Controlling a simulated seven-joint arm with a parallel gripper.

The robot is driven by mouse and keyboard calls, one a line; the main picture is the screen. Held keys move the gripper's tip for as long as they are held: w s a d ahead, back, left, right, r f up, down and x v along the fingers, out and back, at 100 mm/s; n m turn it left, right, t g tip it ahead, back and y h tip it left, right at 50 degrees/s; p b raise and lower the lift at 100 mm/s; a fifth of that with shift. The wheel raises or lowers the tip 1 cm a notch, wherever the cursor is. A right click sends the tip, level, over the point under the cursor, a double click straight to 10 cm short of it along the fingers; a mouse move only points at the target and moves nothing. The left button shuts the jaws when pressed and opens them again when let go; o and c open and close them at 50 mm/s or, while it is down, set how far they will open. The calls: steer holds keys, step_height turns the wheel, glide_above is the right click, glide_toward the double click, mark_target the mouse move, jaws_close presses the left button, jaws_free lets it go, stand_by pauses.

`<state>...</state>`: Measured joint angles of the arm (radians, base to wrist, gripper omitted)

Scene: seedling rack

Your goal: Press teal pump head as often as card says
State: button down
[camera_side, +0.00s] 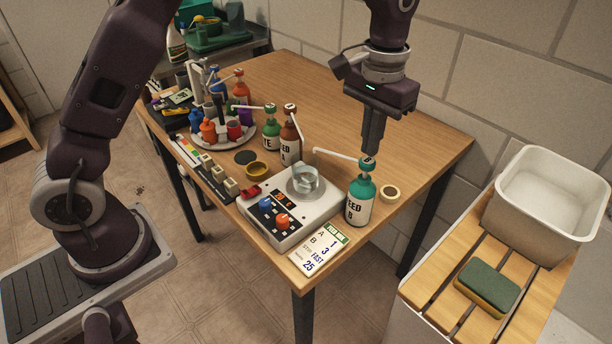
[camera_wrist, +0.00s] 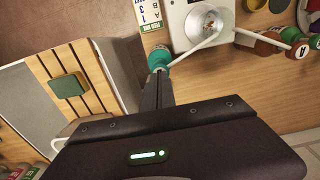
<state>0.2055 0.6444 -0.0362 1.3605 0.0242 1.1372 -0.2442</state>
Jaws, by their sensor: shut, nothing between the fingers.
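The teal bottle (camera_side: 359,203), with a label reading "EED" and "B", stands near the table's right front edge. Its teal pump head (camera_side: 367,163) has a white spout reaching left over a clear beaker (camera_side: 305,179) on the stirrer. My gripper (camera_side: 371,152) is shut and empty, pointing down right over the pump head; I cannot tell whether it touches. In the wrist view the pump head (camera_wrist: 158,57) is just beyond my fingertips (camera_wrist: 157,74).
The white stirrer (camera_side: 291,217) has blue and orange knobs. A brown bottle (camera_side: 290,142) and a green bottle (camera_side: 271,134) with pumps stand behind it. A round tray (camera_side: 224,142) holds several small jars. A white tub (camera_side: 548,200) and a sponge (camera_side: 487,286) sit on the slatted bench right.

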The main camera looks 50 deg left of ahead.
steer(key=shift+f, duration=0.1)
steer(key=shift+f, duration=1.4)
steer(key=shift+r, duration=1.5)
steer(key=shift+f, duration=0.1)
steer(key=shift+f, duration=1.4)
steer(key=shift+r, duration=1.5)
